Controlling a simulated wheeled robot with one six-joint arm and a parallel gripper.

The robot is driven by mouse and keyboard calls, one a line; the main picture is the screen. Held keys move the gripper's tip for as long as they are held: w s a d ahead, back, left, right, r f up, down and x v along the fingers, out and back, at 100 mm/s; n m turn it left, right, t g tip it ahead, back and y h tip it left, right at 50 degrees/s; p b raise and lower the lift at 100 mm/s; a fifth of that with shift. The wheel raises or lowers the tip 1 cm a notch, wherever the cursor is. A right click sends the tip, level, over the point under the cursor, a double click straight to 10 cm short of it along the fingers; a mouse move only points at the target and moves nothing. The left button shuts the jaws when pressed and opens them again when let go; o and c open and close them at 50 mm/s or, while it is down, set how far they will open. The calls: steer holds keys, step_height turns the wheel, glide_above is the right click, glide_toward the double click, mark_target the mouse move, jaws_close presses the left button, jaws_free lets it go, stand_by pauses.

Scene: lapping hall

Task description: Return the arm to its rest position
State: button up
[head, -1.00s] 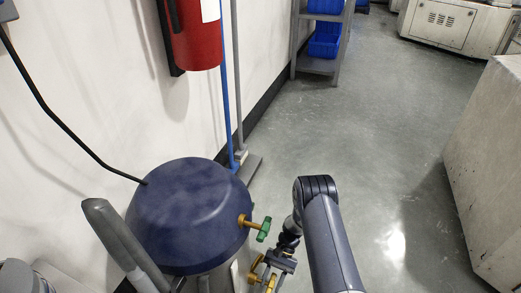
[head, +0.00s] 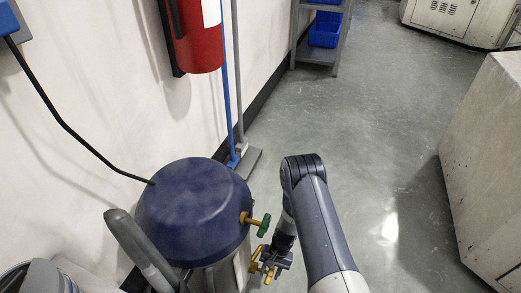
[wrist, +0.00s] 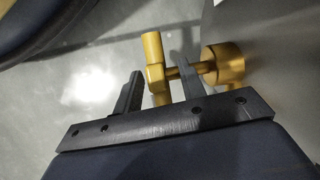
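My gripper (head: 268,264) is low at the right side of a dark blue tank (head: 192,208), beside the brass fitting (head: 254,259) there. In the wrist view my gripper (wrist: 160,82) has its two dark fingers apart. The brass fitting (wrist: 153,58) shows there as an upright bar with a stem running right to a round knob (wrist: 224,64). The bar appears between the fingers with a gap on each side; I cannot tell its depth. My arm reaches forward from the bottom of the head view, bent at the elbow.
A brass valve with a green handle (head: 264,226) sticks out of the tank above my gripper. A red extinguisher (head: 194,35) hangs on the left wall. A shelf with blue bins (head: 324,32) stands at the back. A pale cabinet (head: 490,165) is at right. Floor between is clear.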

steer(key=shift+s+r+t+p, duration=0.1)
steer(key=shift+r+t+p, duration=0.05)
steer(key=shift+t+p, duration=0.45)
steer(key=shift+f+t+h+b, duration=0.25)
steer(key=shift+t+h+b, duration=0.2)
steer(key=shift+b, duration=0.25)
steer(key=t+b, duration=0.1)
steer(key=b, duration=0.1)
steer(key=shift+b, duration=0.3)
steer(key=t+b, duration=0.1)
steer(key=b, duration=0.2)
steer(key=shift+r+h, duration=0.15)
steer(key=shift+h, duration=0.1)
steer(key=r+p, duration=0.2)
steer(key=r, duration=0.1)
steer(key=r+p, duration=0.1)
steer(key=r, duration=0.1)
steer(key=shift+s+d, duration=0.1)
steer(key=shift+d, duration=0.15)
steer(key=shift+r, duration=0.1)
